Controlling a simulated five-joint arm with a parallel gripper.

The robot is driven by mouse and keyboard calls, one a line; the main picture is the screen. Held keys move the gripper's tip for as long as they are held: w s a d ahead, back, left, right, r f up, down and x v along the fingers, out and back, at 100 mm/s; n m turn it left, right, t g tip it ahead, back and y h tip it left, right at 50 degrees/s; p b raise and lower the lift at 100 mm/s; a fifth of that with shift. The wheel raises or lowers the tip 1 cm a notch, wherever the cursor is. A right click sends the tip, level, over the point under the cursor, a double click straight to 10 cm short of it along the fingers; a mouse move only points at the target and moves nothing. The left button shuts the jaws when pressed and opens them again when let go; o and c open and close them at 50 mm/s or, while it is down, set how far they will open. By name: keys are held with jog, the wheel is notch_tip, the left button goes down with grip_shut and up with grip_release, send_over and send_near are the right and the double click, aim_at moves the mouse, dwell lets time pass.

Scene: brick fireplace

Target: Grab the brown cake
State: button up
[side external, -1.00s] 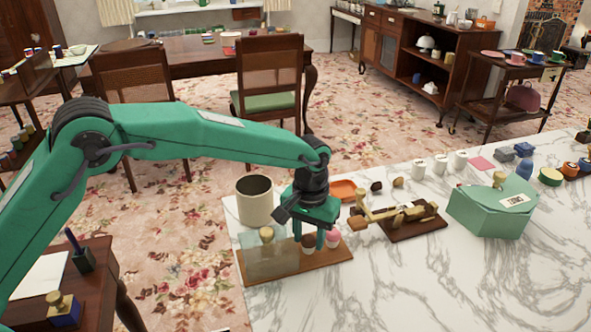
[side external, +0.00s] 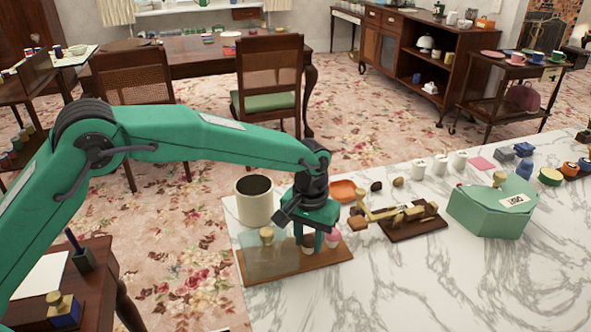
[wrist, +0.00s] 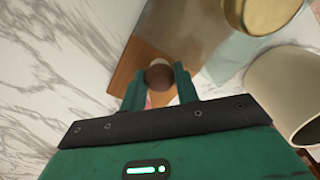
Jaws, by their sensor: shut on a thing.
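The brown cake (side external: 308,241) is a small cupcake with a dark brown top and a pale base. It is on the wooden board (side external: 291,265), under my gripper (side external: 309,231). In the wrist view the brown cake (wrist: 159,77) sits between the two green fingers of my gripper (wrist: 160,85), which are shut on it. I see no clear gap between the cake and the board. A pink-topped cake (side external: 333,239) stands just to its right, and a sliver of it shows in the wrist view.
A clear glass cover (side external: 265,259) with a gold knob stands on the board's left part. A cream pot (side external: 254,204) is close behind. To the right are a brass-and-wood device (side external: 411,220) and a green box (side external: 490,215). The marble top is clear in front.

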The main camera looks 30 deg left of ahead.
aim_at(310, 241)
jog(key=shift+r, duration=0.15)
jog(key=shift+r, duration=0.6)
jog(key=r, duration=0.3)
jog(key=shift+s+d+r, duration=0.15)
jog(key=shift+s+d, duration=0.1)
jog(key=shift+s, duration=0.15)
jog(key=s+d+r, duration=0.5)
jog(key=s+r, duration=0.1)
jog(key=s, duration=0.3)
jog(key=shift+s, duration=0.2)
jog(key=shift+r, duration=0.1)
